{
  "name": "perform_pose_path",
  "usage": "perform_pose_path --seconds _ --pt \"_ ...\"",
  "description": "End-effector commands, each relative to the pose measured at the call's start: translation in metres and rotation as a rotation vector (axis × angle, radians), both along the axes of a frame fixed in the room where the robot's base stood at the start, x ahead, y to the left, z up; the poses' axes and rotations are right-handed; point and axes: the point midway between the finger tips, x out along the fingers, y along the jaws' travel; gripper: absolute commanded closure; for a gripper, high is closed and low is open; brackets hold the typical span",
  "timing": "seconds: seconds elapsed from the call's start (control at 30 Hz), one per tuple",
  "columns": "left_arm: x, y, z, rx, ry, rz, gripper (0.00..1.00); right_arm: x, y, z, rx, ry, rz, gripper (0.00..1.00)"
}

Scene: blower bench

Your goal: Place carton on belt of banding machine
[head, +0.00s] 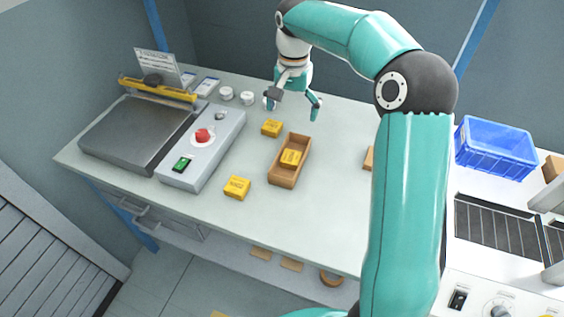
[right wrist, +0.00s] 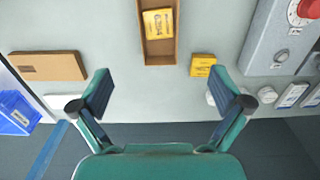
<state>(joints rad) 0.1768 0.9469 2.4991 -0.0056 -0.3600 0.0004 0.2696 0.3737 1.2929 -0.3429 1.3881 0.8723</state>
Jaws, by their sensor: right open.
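My right gripper (head: 293,105) is open and empty above the back of the bench; its two spread fingers also show in the right wrist view (right wrist: 162,92). An open brown carton (head: 277,174) lies on the bench in front of it, with a small yellow box (head: 291,157) inside. Both also show at the top of the right wrist view, the carton (right wrist: 145,32) cut by the edge. A flat brown carton (right wrist: 48,66) lies to its left there; in the head view my arm hides most of it. The dark belt (head: 488,236) is at the right. My left gripper is not in view.
Loose yellow boxes (head: 237,187) (head: 271,128) lie near the open carton. A grey sealer with a red button (head: 203,135) fills the bench's left. A blue crate (head: 495,150) stands behind the belt. White round pots (head: 247,98) stand at the back.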

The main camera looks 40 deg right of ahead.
Motion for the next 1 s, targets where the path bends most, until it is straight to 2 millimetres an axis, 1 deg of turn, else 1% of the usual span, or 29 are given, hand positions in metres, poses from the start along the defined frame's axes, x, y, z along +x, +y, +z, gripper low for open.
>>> perform_pose_path --seconds 0.03,0.17,0.4,0.53,0.63,0.87,1.0 --pt "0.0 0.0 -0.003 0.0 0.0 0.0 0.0 0.001 0.001 -0.007 0.0 0.001 0.002 0.0" --pt "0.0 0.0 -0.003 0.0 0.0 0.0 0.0 0.001 0.002 -0.024 0.001 0.005 0.004 0.0" --pt "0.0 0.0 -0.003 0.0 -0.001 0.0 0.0 0.001 0.003 -0.076 0.003 0.006 0.005 0.0" --pt "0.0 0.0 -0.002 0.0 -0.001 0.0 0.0 0.001 0.003 -0.099 0.002 0.005 0.006 0.0" --pt "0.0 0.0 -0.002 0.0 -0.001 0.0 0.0 0.001 0.002 -0.11 0.0 0.004 0.005 0.0" --pt "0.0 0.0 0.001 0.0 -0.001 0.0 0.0 0.0 0.002 -0.123 0.001 0.003 0.004 0.0" --pt "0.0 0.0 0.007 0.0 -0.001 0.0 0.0 -0.004 0.003 -0.141 0.003 0.006 0.004 0.0"
